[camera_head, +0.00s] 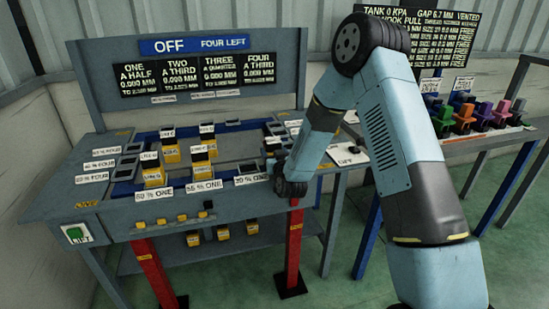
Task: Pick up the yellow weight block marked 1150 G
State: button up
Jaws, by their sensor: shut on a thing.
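My gripper (281,168) is at the right end of the bench, just behind my dark wrist, low over the bench top. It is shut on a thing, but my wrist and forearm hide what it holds.
Small yellow pieces (161,221) line the front edge, and more yellow blocks (223,233) sit on the lower shelf. A sign board (195,72) rises behind the bench (60,203). Another table with coloured clamps (484,112) is at right. A green button (76,234) is front left.

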grip_shut()
jog(key=shift+r, duration=0.2)
